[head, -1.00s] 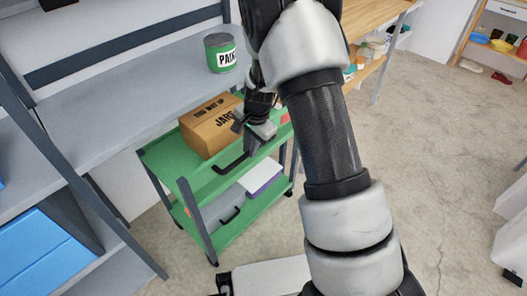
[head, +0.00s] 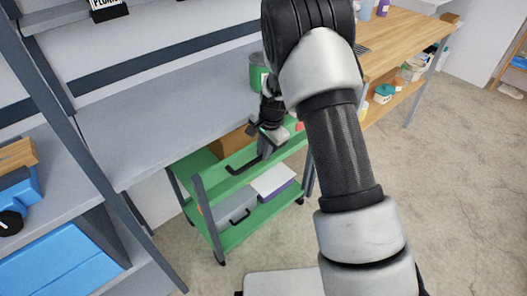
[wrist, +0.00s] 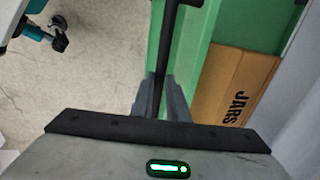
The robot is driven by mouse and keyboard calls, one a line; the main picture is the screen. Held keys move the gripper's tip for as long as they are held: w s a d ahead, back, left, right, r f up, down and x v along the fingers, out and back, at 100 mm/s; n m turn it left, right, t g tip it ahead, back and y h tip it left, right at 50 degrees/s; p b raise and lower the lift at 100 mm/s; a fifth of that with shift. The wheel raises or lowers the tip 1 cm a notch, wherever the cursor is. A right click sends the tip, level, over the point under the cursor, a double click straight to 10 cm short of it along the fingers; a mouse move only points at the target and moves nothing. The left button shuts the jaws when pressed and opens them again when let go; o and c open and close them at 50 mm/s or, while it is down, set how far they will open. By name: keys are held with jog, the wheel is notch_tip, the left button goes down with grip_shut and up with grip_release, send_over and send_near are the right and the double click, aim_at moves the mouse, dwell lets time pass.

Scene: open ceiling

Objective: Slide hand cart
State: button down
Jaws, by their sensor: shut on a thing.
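The green hand cart (head: 200,166) has two tiers and grey legs. Its far part lies under the grey bench (head: 170,110). Its black handle (head: 243,166) is on the near side of the top tier; in the wrist view the handle (wrist: 168,45) runs down between the fingers. My gripper (head: 264,152) is shut on this handle, and my gripper (wrist: 160,108) shows there at the handle's lower end. A cardboard box marked JARS (wrist: 238,85) rests on the top tier. In the head view the box (head: 232,142) is partly hidden by the bench.
A green paint can (head: 257,72) stands on the bench behind my arm. A white item (head: 272,180) and a grey bin lie on the lower tier. Grey shelving with blue bins (head: 60,255) is at left. A wooden workbench (head: 400,45) is at right. Concrete floor is open at right.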

jog(key=c, duration=1.7)
grip_release()
jog(key=shift+c, duration=0.2)
notch_tip(320, 180, up, 17)
jog(key=s+d+p, duration=0.2)
jog(key=p, duration=0.1)
jog(key=shift+s, duration=0.35)
jog(key=shift+r, duration=0.1)
